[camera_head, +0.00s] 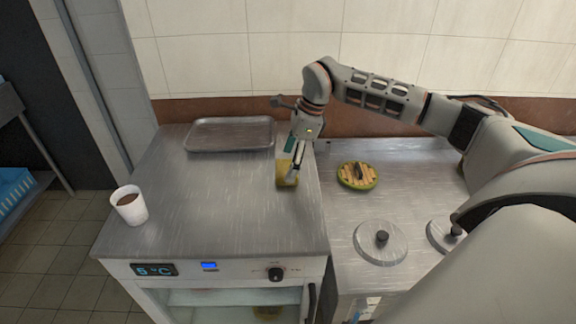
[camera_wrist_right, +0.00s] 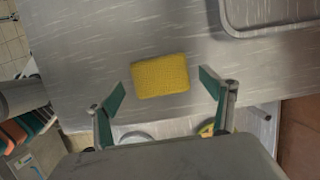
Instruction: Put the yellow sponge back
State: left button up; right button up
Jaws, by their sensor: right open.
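The yellow sponge (camera_head: 285,174) lies on the steel counter top near its right edge. In the right wrist view the sponge (camera_wrist_right: 160,76) lies flat, ahead of and between my fingertips, with a gap on each side. My right gripper (camera_head: 294,170) is over the sponge and covers part of it in the head view. In the wrist view my right gripper (camera_wrist_right: 163,88) is open and holds nothing. My left gripper is not in view.
A metal tray (camera_head: 186,148) lies at the back of the counter (camera_head: 215,215). A white cup (camera_head: 130,209) of brown liquid stands at the left edge. Mid-counter is clear.

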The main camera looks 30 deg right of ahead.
jog(key=v, duration=1)
jog(key=shift+r, duration=0.15)
jog(key=shift+s+d, duration=0.1)
jog(key=shift+s, duration=0.05)
